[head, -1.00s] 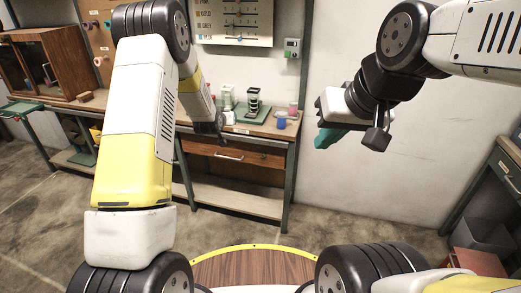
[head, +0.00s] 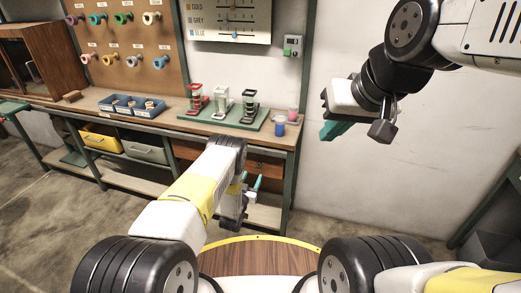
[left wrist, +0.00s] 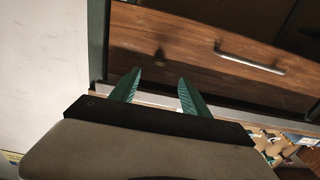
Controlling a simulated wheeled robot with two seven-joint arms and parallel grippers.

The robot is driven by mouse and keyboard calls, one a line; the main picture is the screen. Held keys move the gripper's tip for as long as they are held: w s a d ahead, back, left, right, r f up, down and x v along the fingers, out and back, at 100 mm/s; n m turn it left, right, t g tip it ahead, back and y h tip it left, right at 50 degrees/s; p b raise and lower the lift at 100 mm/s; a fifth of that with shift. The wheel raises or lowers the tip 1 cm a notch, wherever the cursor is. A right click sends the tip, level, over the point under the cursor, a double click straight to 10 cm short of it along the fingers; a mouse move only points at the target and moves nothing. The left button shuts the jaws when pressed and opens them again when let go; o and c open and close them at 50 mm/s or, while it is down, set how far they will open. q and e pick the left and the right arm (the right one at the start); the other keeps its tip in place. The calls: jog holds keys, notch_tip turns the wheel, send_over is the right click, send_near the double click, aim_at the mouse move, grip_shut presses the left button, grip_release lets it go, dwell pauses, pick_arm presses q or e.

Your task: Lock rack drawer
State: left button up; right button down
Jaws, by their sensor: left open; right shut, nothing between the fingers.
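The wooden rack drawer (head: 267,166) sits under the bench top; my left arm hides much of its front in the head view. In the left wrist view the drawer front (left wrist: 195,38) shows a metal bar handle (left wrist: 250,59) and a small dark lock-like fitting (left wrist: 160,57). My left gripper (head: 249,189) is open and empty in front of the drawer. In the left wrist view its teal fingertips (left wrist: 159,76) are spread on either side of the fitting's line, apparently short of it. My right gripper (head: 358,132) is shut and empty, raised before the bare wall.
The bench top holds a green tray (head: 262,126) with coloured stands, a blue cup (head: 280,129) and a blue bin tray (head: 133,117). A green post (head: 300,100) borders the wooden drawer's right.

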aim_at(258, 167)
pick_arm(q)
jog(key=x, duration=0.8)
jog(key=shift+d+f, duration=0.15)
jog(key=shift+f, duration=0.1)
jog(key=shift+c, duration=0.2)
grip_shut()
